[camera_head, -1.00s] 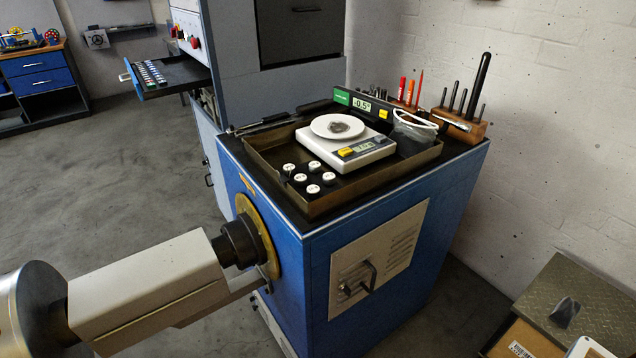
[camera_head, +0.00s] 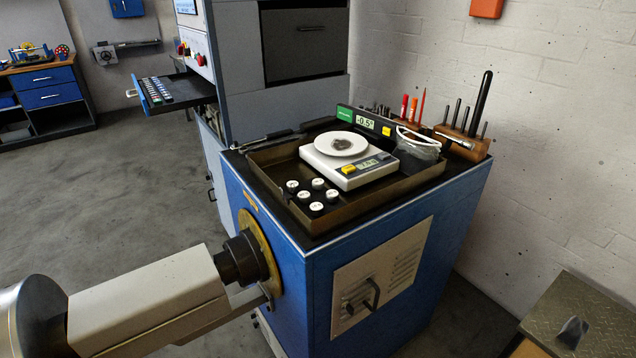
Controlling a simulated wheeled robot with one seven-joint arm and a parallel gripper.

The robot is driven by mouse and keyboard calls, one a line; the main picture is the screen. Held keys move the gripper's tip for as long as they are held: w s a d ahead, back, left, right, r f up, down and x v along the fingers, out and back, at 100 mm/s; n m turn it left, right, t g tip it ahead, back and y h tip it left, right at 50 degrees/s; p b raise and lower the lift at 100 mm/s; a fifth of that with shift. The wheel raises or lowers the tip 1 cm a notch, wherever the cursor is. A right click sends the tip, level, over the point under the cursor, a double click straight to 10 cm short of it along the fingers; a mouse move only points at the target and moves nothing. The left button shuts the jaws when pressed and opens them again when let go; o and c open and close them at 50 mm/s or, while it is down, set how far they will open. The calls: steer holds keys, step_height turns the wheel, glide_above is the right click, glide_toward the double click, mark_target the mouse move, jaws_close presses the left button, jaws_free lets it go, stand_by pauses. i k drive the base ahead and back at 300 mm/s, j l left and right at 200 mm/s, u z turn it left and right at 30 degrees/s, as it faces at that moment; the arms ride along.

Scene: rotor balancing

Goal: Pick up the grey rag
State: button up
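I see nothing that I can clearly make out as the grey rag. A small dark grey patch or lump (camera_head: 342,144) lies on the round white plate of the scale (camera_head: 350,170), too small to identify. A crumpled, see-through greyish thing with a white band (camera_head: 417,143) lies at the right end of the tray, and I cannot tell what it is. My gripper is not visible in this view.
A shallow brown tray (camera_head: 400,188) on the blue cabinet (camera_head: 300,285) holds the scale and several white-topped weights (camera_head: 316,208). A wooden tool block (camera_head: 462,147) stands at the right back. A diamond-plate surface (camera_head: 590,318) is at lower right. Grey floor at left is clear.

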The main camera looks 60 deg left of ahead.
mark_target(574, 330)
steer(key=u, duration=1.6)
steer(key=z, duration=1.25)
steer(key=i+j+z, duration=0.65)
steer(key=j+z, duration=0.25)
steer(key=l, duration=0.1)
